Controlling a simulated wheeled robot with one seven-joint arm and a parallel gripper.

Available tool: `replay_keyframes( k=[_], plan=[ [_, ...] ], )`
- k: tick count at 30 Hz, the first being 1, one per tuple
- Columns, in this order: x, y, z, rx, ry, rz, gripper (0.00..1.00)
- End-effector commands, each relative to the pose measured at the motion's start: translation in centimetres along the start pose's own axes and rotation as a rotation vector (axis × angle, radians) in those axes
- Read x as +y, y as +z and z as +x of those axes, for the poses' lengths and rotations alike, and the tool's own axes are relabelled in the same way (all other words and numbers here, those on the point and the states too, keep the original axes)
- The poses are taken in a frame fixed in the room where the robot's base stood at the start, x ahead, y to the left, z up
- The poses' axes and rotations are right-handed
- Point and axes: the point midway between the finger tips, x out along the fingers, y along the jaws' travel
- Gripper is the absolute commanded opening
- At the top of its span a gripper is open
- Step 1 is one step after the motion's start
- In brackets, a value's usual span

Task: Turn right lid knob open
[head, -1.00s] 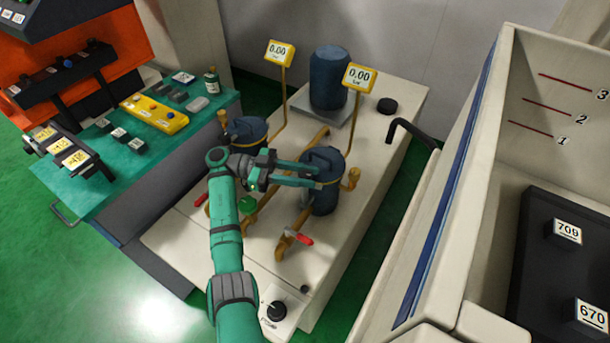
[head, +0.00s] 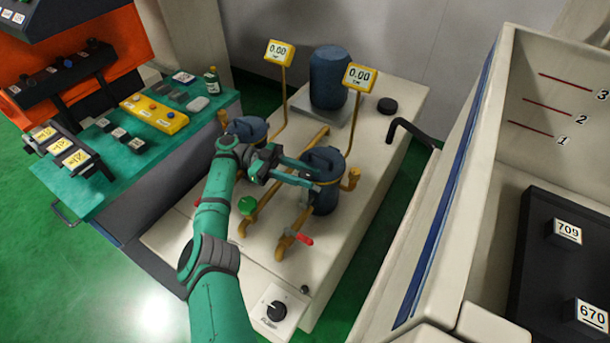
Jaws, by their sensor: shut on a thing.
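The right filter pot (head: 327,199) is a dark blue cylinder with a blue lid (head: 325,157), standing upright on the pale cabinet. My gripper (head: 314,178) reaches in from the left, its two long fingers over the near side of that lid. It is shut on the right lid knob, which the fingers mostly hide. The left filter pot (head: 247,130) is a similar blue pot, partly hidden behind my arm and gripper body.
Brass pipes with red-handled valves (head: 297,237) and a green knob (head: 247,204) lie close below my gripper. Two yellow gauges (head: 359,77) on thin posts and a large blue canister (head: 329,78) stand behind. A tall pale tank wall (head: 455,180) bounds the right.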

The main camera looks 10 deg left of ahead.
Motion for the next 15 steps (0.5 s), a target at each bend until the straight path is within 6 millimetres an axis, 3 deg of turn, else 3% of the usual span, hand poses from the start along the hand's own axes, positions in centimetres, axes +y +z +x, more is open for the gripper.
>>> replay_keyframes(
  k=[10,11,12,13,15],
  plan=[
    [0.13,0.16,0.18,0.000,0.009,-0.003,0.07],
    [0.13,0.17,0.19,0.000,0.009,-0.003,0.32],
    [0.13,0.16,0.19,0.000,0.009,-0.003,0.41],
    [0.12,0.16,0.18,0.000,0.008,-0.003,0.48],
    [0.09,0.12,0.15,0.000,0.007,-0.002,0.48]
  ],
)
